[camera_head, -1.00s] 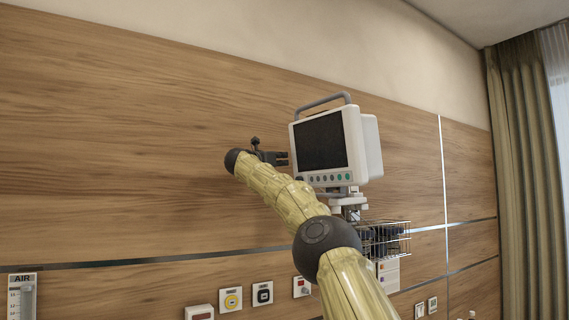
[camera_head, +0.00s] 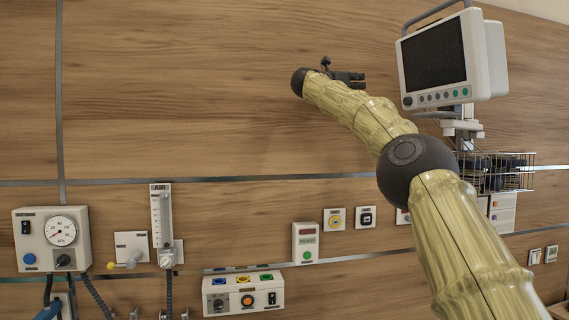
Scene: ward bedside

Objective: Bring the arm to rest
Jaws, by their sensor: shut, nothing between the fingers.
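My arm rises from the lower right of the head view, in a pale yellow ribbed cover with dark round joints. Its far end points up and to the left. My gripper (camera_head: 352,78) is dark and small at that end, pointing right toward the monitor (camera_head: 434,56). Its fingers are shut and hold nothing. In the picture a narrow strip of wood panel shows between the fingertips and the monitor; the true distance cannot be told.
The monitor sits on a wall mount with a wire basket (camera_head: 510,172) below. Along the lower wall are a suction gauge unit (camera_head: 52,240), a flowmeter (camera_head: 162,222), a white box (camera_head: 243,294) with coloured outlets and several sockets. The wood panel left of my gripper is bare.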

